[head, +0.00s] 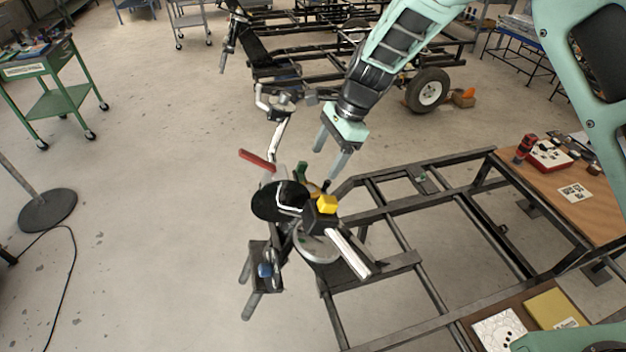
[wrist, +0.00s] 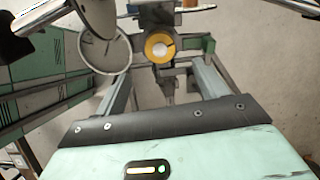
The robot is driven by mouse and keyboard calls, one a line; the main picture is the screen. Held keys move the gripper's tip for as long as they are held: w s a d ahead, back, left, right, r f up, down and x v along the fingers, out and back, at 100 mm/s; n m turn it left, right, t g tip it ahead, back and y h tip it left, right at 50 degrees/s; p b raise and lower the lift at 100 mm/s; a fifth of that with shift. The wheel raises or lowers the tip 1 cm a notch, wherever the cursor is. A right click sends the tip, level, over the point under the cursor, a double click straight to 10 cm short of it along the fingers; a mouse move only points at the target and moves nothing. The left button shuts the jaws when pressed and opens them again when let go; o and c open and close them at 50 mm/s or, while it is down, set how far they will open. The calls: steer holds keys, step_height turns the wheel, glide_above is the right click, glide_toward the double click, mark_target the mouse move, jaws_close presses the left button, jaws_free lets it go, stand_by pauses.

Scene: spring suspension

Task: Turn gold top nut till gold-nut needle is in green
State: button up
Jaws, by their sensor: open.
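The gold top nut (head: 327,203) shows as a yellow block on top of a dark fitting of the suspension assembly. In the wrist view it is a gold ring (wrist: 151,54) with a pale centre. My gripper (head: 328,162) is open and empty, its two fingers pointing down above the gold nut, apart from it. In the wrist view my gripper (wrist: 165,72) has its fingers on either side below the nut. A round pale dial or ring (wrist: 129,52) is left of the nut there. I cannot make out a needle or a green zone.
A black disc (head: 268,203), a red lever (head: 257,160) and a bright metal bar (head: 349,254) crowd the assembly. A dark steel frame (head: 402,240) extends right. A wooden bench (head: 590,205) stands at right. The floor at left is mostly free.

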mark_target(310, 188)
steer(key=p+x, duration=0.2)
steer(key=x, duration=0.7)
steer(key=shift+f, duration=0.15)
steer(key=shift+c, duration=0.3)
steer(key=c, duration=0.9)
